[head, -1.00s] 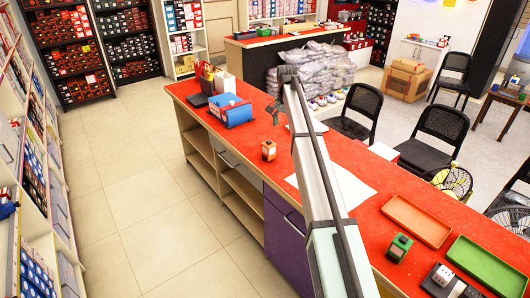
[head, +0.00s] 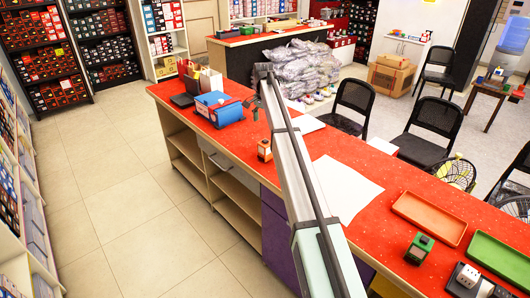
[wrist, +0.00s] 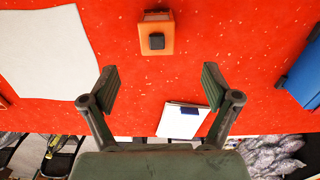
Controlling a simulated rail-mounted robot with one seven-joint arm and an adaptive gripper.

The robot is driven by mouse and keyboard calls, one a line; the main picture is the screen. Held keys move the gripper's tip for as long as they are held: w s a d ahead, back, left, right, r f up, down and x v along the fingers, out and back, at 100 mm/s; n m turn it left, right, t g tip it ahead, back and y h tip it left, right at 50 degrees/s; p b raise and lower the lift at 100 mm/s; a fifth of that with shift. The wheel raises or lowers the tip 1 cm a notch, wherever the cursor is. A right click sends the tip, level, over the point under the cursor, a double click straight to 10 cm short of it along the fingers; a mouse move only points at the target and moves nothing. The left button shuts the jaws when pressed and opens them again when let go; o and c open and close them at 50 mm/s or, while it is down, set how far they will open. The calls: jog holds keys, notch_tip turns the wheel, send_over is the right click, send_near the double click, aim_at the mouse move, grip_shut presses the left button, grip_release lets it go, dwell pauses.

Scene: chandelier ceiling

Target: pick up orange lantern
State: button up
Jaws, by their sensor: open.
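The orange lantern (head: 264,150) is a small orange block with a dark top, standing on the red counter (head: 374,222) near its left edge. In the wrist view the lantern (wrist: 155,36) is seen from above, with a dark square cap, beyond my fingertips at the top middle. My gripper (wrist: 156,88) is open and empty, its two fingers spread wide, apart from the lantern. In the head view my gripper (head: 256,88) is at the far end of my arm, partly unclear, above the counter behind the lantern.
A blue box (head: 219,108) stands farther back on the counter. A white sheet (head: 340,187) lies right of the lantern. A green lantern (head: 419,248), an orange tray (head: 430,217) and a green tray (head: 497,262) are nearer. Black chairs (head: 432,132) stand beyond the counter.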

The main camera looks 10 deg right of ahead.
aim_at(265, 140)
notch_tip(265, 140, down, 5)
jog(key=shift+f+p, duration=0.1)
jog(key=shift+p, duration=0.45)
jog(key=shift+s+d+f+p, duration=0.1)
jog(key=shift+d+f+p, duration=0.1)
jog(key=shift+f+p, duration=0.45)
jog(key=shift+d+f+p, duration=0.1)
jog(key=shift+f+p, duration=0.4)
jog(key=shift+f, duration=1.5)
jog(key=c, duration=1.6)
grip_shut()
jog(key=shift+r, duration=0.15)
